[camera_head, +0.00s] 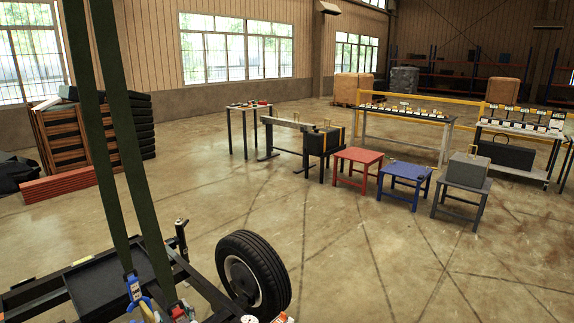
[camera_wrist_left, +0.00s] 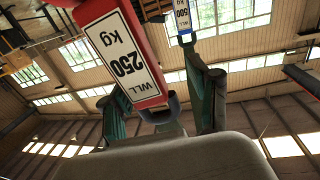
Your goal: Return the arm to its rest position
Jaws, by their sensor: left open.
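My left gripper (camera_wrist_left: 155,80) shows in the left wrist view as two dark green fingers spread apart above a grey body. It is open. A red tag (camera_wrist_left: 125,50) marked WLL 250 kg fills the space in front of and between the fingers; I cannot tell whether they touch. A blue tag (camera_wrist_left: 182,18) marked 500 kg hangs farther off. In the head view, a blue tagged fitting (camera_head: 135,290) and a red one (camera_head: 180,312) are at the lower left. I cannot clearly make out the left gripper there. My right gripper is in neither view.
Two dark green straps (camera_head: 137,150) run down to a black wheeled frame (camera_head: 100,280) with a tire (camera_head: 252,272). A red table (camera_head: 358,155), a blue table (camera_head: 405,172) and a grey table (camera_head: 463,182) stand beyond. The floor at right front is clear.

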